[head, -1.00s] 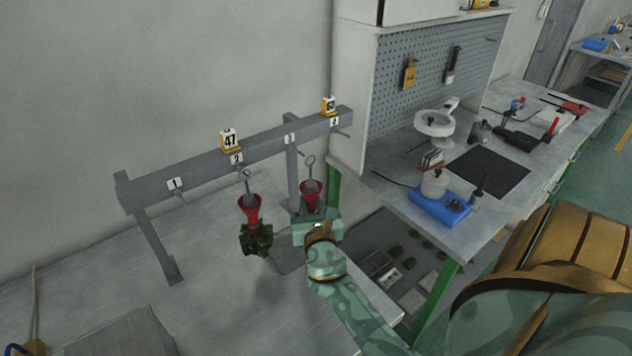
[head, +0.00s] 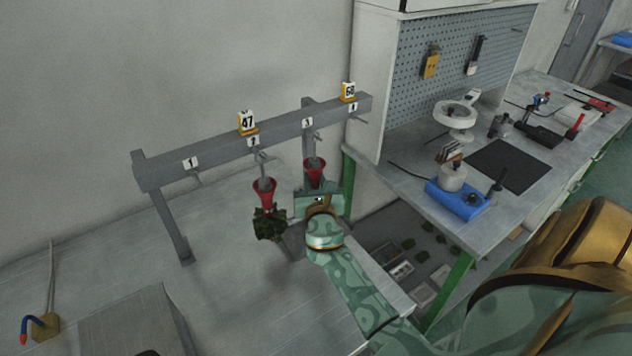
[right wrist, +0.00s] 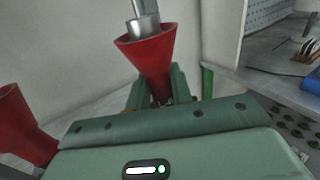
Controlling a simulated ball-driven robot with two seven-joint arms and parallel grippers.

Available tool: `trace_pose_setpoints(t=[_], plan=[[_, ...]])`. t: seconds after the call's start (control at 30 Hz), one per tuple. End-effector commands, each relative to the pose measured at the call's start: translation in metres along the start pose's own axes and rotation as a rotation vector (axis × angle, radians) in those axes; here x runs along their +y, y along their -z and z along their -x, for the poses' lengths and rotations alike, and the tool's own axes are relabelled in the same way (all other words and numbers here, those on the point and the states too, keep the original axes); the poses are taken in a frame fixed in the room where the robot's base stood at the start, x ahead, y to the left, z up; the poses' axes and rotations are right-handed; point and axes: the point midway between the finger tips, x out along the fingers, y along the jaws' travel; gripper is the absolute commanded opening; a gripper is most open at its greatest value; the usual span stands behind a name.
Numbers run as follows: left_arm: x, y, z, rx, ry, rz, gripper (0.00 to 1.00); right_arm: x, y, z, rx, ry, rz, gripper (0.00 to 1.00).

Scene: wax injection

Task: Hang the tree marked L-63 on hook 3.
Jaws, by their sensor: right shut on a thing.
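My right gripper (head: 317,196) is shut on a tree with a red cone (head: 314,172) and a grey rod above it. In the right wrist view the red cone (right wrist: 150,55) stands nearly upright between the fingers (right wrist: 158,95). No L-63 mark is readable on it. Hook 3 (head: 317,137) is under label 3 (head: 307,122) on the grey rail (head: 280,123). The rod's top is close to hook 3; I cannot tell whether its ring is around the hook. My left gripper is not in view.
Another tree with a red cone (head: 264,190) and dark green parts (head: 269,224) hangs at hook 2, close left of my gripper. Yellow-framed tags 47 (head: 247,122) and a second one (head: 348,91) sit on the rail. A white cabinet (head: 372,90) stands right of the rail.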

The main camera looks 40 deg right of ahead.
Motion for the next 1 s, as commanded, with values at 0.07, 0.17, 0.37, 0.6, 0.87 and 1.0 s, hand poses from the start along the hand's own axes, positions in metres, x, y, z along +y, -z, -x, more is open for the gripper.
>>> trace_pose_setpoints(t=[0.07,0.17,0.37,0.6,0.87,1.0], plan=[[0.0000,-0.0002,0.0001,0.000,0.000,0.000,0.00,0.0001,-0.0009,-0.0003,-0.002,0.000,0.000,0.00],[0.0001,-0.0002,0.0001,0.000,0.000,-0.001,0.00,0.0001,-0.0009,-0.0002,-0.002,0.000,0.000,0.00],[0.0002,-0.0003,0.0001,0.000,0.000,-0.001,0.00,0.0000,-0.0009,-0.0001,-0.002,0.000,0.000,0.00],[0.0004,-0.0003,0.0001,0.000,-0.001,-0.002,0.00,0.0000,-0.0007,-0.0001,-0.001,0.000,0.000,0.47],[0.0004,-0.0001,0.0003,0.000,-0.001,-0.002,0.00,-0.0005,0.0003,0.0000,0.001,0.000,0.000,0.47],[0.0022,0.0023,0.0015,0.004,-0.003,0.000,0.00,-0.0045,-0.0003,-0.0024,0.000,-0.002,0.001,0.47]])
